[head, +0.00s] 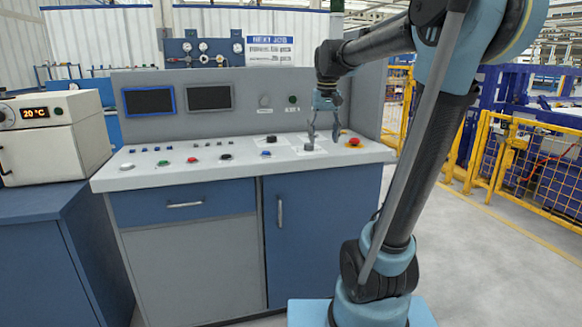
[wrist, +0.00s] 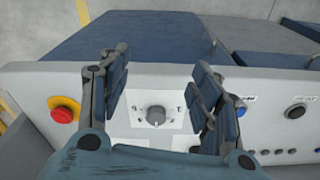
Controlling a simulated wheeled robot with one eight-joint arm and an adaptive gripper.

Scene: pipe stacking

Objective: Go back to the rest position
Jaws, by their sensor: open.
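My gripper (head: 323,131) hangs over the right part of the control console (head: 132,178) in the head view, fingers pointing down. In the wrist view my gripper (wrist: 160,95) is open, with a wide gap between its two fingers. A grey rotary knob (wrist: 156,115) on a white label shows between the fingers, and nothing is held. In the head view the knob (head: 308,147) sits just below the fingertips. I cannot tell whether the fingers touch the panel.
A red emergency button (head: 354,142) on a yellow base is right of the gripper. Several coloured buttons line the console to the left. A white oven-like box (head: 50,138) stands at far left. Yellow fencing (head: 510,160) is at right, with open floor before it.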

